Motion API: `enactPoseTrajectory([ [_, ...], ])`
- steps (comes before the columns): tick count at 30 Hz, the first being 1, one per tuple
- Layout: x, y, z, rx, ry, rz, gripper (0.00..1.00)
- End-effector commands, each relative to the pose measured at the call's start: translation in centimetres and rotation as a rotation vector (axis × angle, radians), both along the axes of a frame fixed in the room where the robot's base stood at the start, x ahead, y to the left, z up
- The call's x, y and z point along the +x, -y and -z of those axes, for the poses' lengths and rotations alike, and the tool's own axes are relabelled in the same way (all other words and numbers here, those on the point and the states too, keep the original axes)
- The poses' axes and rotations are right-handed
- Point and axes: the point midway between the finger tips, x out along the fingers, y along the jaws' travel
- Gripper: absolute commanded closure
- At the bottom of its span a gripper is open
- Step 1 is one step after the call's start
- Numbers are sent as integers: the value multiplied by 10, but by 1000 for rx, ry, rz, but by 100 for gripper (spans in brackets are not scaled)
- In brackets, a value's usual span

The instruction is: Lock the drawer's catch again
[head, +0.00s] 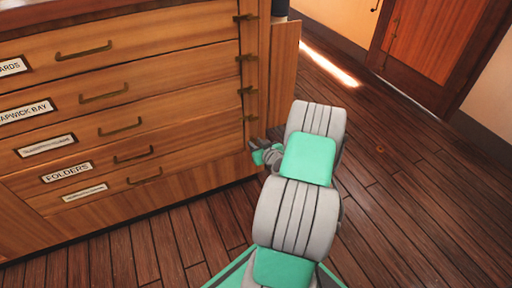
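A wooden chest of drawers (180,63) fills the left side of the head view. Several drawers with brass-coloured bar handles are stacked in it, and all look flush with the front. Small dark catches, such as the top one (245,17), sit along the right edge of the drawers. Others show below it (246,58), (246,91) and (249,119). I cannot tell which catches are locked. My gripper (254,146) is low at the chest's right edge, just below the lowest visible catch. My wrist partly hides it, and its opening cannot be made out. Contact is unclear.
Drawer labels include "FOLDERS" (67,171) and "APWICK BAY" (26,110). A wooden panel (283,75) stands at the chest's right side. The plank floor (415,200) is clear to the right. A wooden door (430,40) stands at the back right.

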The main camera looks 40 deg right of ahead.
Motion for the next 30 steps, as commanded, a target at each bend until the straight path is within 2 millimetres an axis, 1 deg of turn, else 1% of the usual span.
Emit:
enactPoseTrajectory([
  [7, 2, 1, 0, 0, 0, 1, 73],
  [17, 2, 1, 0, 0, 0, 0, 100],
  [30, 1, 1, 0, 4, 0, 1, 100],
])
